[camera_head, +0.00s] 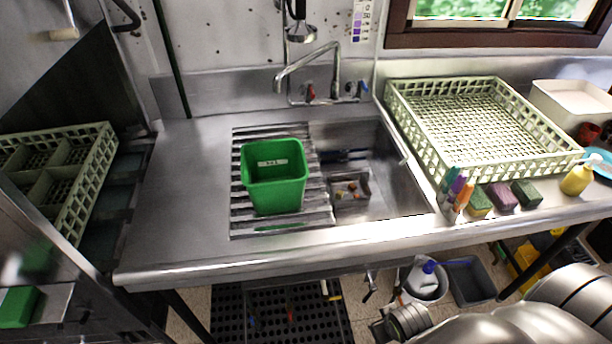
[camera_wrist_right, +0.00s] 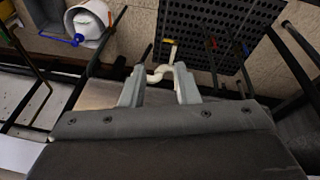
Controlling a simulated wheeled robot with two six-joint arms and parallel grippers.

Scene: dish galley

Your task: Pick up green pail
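The green pail (camera_head: 275,190) stands upright in the head view, with a small pale label on its inner wall. It rests on a slatted metal rack (camera_head: 240,215) over the left part of the sink (camera_head: 390,195). My right gripper (camera_wrist_right: 160,88) shows in the right wrist view with its two grey fingers apart. No pail is between them; a pale curved piece shows between the fingertips, and I cannot tell whether it touches them. The gripper is low, with the floor area under the counter behind it. My left gripper is not in view.
A faucet (camera_head: 310,65) rises behind the sink. A pale green dish rack (camera_head: 480,150) stands to the right, with bottles (camera_head: 456,192) and sponges (camera_head: 503,196) along its front. The counter (camera_head: 180,190) left of the pail is clear. A white bucket (camera_head: 426,283) stands below.

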